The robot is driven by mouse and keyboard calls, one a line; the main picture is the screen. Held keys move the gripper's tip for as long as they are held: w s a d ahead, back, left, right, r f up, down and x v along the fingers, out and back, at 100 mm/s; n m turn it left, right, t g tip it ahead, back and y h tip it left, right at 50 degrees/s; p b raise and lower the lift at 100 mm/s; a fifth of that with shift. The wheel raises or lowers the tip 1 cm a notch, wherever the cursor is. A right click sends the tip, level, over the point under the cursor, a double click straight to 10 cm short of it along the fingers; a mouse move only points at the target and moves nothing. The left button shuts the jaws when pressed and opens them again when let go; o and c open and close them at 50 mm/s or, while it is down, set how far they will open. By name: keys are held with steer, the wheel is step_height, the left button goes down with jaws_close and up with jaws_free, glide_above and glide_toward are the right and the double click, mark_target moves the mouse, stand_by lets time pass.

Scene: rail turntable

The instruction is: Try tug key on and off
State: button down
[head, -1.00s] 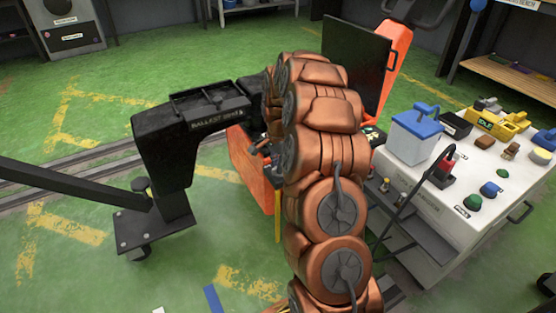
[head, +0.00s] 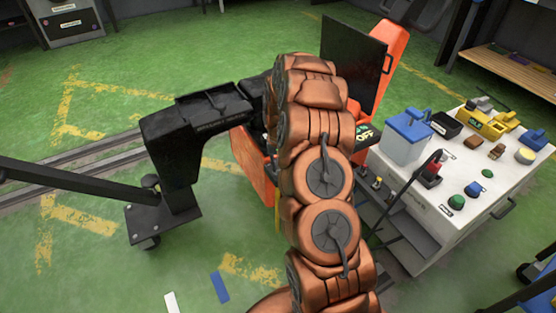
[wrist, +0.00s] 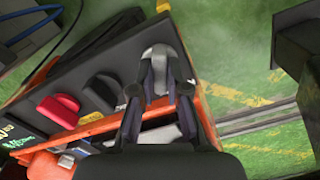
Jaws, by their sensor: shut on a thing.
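The orange tug (head: 253,172) stands at the centre of the head view, partly behind my arm. A sign reading OFF (head: 367,134) shows beside my arm. In the wrist view, my gripper (wrist: 161,78) is shut on a rounded silver-grey key (wrist: 157,54) at the dark control panel (wrist: 88,72). The fingers are on both sides of it. Whether the key sits in its slot I cannot tell. A red knob (wrist: 57,108) and a black knob (wrist: 103,90) are to its left. In the head view my gripper is hidden behind my arm.
A black ballast arm (head: 205,115) on a wheeled foot is left of the tug. A dark upright panel (head: 353,62) rises behind. A white cart (head: 428,211) at right carries a blue-lidded box (head: 405,139) and several small items. Green floor lies open at left.

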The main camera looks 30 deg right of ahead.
steer(key=n+p, duration=0.2)
steer(key=n, duration=0.2)
steer(key=shift+n, duration=0.3)
stand_by(0.3)
steer(key=c, duration=1.2)
jaws_free()
steer(key=shift+o, duration=0.2)
step_height(320, 180, up, 12)
